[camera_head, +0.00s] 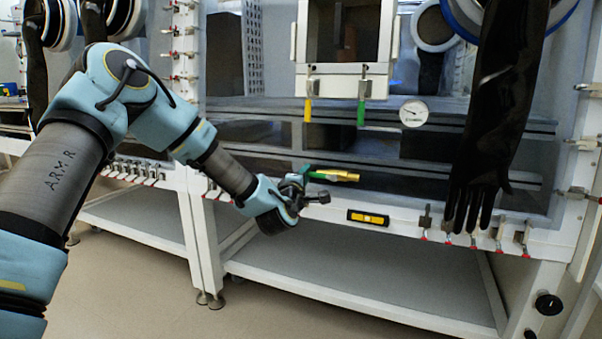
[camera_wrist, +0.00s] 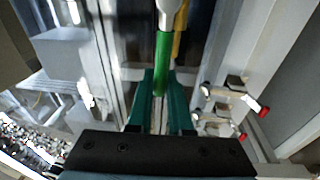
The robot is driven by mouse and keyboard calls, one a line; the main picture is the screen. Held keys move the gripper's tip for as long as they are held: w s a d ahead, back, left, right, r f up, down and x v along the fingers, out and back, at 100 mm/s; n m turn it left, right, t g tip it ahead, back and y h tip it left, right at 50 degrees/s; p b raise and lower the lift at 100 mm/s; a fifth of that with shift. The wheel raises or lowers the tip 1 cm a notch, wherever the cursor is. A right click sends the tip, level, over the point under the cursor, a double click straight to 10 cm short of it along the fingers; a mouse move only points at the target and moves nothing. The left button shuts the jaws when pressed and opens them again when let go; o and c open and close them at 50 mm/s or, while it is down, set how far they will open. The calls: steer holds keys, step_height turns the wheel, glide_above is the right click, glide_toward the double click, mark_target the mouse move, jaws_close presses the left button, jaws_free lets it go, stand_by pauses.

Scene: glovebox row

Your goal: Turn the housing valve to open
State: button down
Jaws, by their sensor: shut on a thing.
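The housing valve has a brass body (camera_head: 345,176) and a green lever (camera_head: 318,173), at the lower front of the glovebox, left of centre of its panel. In the wrist view, the green lever (camera_wrist: 163,56) runs up from between the fingers to a pale metal end, with brass showing behind it. My gripper (camera_head: 298,186) is at the left end of the valve. In the wrist view its two teal fingers (camera_wrist: 162,104) are shut on the lever's near end. The lever's tip is partly hidden by the fingers.
A yellow level (camera_head: 368,217) sits on the white rail right below the valve. A yellow handle (camera_head: 307,110) and a green handle (camera_head: 361,113) hang under the hatch. A gauge (camera_head: 414,114) and a black glove (camera_head: 492,120) are to the right. Red-tipped clamps (camera_head: 473,238) line the rail.

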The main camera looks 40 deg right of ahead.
steer(key=shift+f+n, duration=0.3)
steer(key=shift+n, duration=0.1)
steer(key=c, duration=0.8)
jaws_free()
steer(key=shift+c, duration=0.2)
steer(key=shift+a, duration=0.1)
steer(key=r+v, duration=0.1)
steer(key=v, duration=0.9)
steer(key=shift+s+a+f, duration=0.2)
steer(key=shift+s+f, duration=0.1)
steer(key=shift+f, duration=0.15)
